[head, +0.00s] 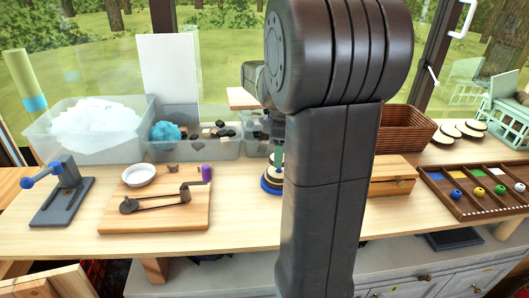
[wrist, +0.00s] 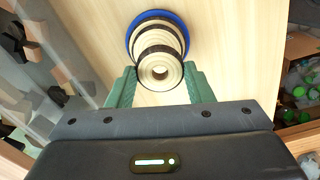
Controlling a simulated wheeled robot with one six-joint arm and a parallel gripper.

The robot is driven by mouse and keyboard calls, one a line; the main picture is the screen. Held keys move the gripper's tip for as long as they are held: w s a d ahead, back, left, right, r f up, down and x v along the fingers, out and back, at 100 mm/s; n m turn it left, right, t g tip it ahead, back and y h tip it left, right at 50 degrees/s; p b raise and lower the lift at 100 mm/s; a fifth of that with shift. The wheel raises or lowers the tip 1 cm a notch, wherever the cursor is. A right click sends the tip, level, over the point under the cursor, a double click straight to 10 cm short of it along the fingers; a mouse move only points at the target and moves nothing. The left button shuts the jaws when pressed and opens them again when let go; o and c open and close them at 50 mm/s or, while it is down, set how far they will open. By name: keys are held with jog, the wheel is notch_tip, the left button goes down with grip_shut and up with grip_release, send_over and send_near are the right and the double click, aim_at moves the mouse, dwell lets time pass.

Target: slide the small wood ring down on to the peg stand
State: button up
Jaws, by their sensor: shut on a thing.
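The small wood ring (wrist: 146,72) is pale, with a round hole, and is held between the green fingertips of my gripper (wrist: 161,82) in the wrist view. The peg stand (wrist: 180,23) has a blue round base and a stack of larger pale, dark-edged rings. The held ring overlaps the near side of this stack in the picture; I cannot tell whether the peg is in its hole. In the head view the stand (head: 268,185) shows beside my arm, which hides its right part and most of the gripper.
Clear bins (head: 85,150) stand at the back left. A wooden board (head: 150,215) with a white bowl (head: 138,174) lies left of the stand. A wooden box (head: 392,176), a wicker basket (head: 405,127) and a bead tray (head: 470,205) are on the right. Bare bench lies around the stand.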

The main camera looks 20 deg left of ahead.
jog(key=shift+w+a+r, duration=0.1)
jog(key=shift+w+a, duration=0.45)
jog(key=shift+a, duration=0.1)
jog(key=shift+s+d, duration=0.15)
jog(key=shift+d, duration=0.25)
jog(key=shift+f, duration=0.25)
jog(key=shift+f, duration=0.4)
jog(key=shift+r, duration=0.15)
jog(key=shift+a+r+p, duration=0.1)
jog(key=shift+r+p, duration=0.15)
jog(key=shift+p, duration=0.05)
